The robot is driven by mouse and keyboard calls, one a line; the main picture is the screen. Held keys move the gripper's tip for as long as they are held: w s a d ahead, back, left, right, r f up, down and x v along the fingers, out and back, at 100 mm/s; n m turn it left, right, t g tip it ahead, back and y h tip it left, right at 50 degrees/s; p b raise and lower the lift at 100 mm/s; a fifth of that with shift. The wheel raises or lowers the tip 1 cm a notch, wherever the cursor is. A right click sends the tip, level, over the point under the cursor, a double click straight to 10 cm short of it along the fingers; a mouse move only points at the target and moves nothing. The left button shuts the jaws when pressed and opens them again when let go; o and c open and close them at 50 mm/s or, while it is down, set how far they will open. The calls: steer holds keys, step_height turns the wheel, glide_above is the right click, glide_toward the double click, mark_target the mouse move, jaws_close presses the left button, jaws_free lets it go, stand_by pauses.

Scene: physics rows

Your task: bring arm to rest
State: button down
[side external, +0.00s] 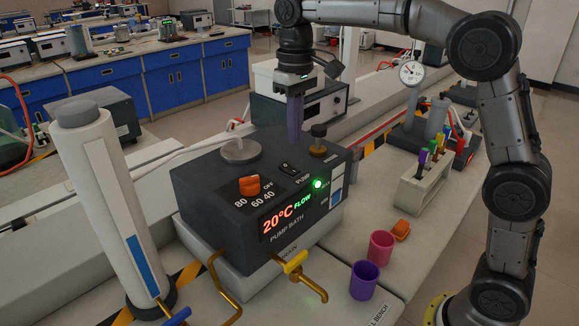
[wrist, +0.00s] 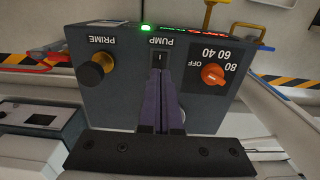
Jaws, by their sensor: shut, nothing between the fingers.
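My gripper (side external: 295,118) is shut and empty, with its purple fingers pointing down just above the top of the dark pump bath (side external: 215,195). In the wrist view, the shut fingers (wrist: 160,95) lie close to the black PUMP rocker switch (wrist: 160,58); I cannot tell whether they touch anything. The bath's display reads 20°C and FLOW, and a green light (side external: 318,184) is lit. The orange dial (side external: 250,186) and the brass PRIME knob (side external: 318,138) stand on the bath's top, apart from the fingers.
A tall white cylinder (side external: 105,190) stands left of the bath. A purple cup (side external: 364,280), a pink cup (side external: 381,246) and an orange piece (side external: 401,230) sit on the bench at right. A white rack (side external: 422,185) with coloured handles stands behind them. Brass taps (side external: 300,275) stick out at the front.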

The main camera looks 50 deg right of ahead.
steer(key=s+d+r+t, duration=0.1)
steer(key=s+r+t, duration=0.15)
steer(key=s, duration=0.55)
steer(key=s+d+r+t, duration=0.1)
steer(key=s+r, duration=0.2)
steer(key=s, duration=0.5)
steer(key=s+f+t, duration=0.2)
steer(key=s+f, duration=0.8)
steer(key=f, duration=0.2)
steer(key=shift+s+d, duration=0.25)
steer(key=shift+s, duration=0.05)
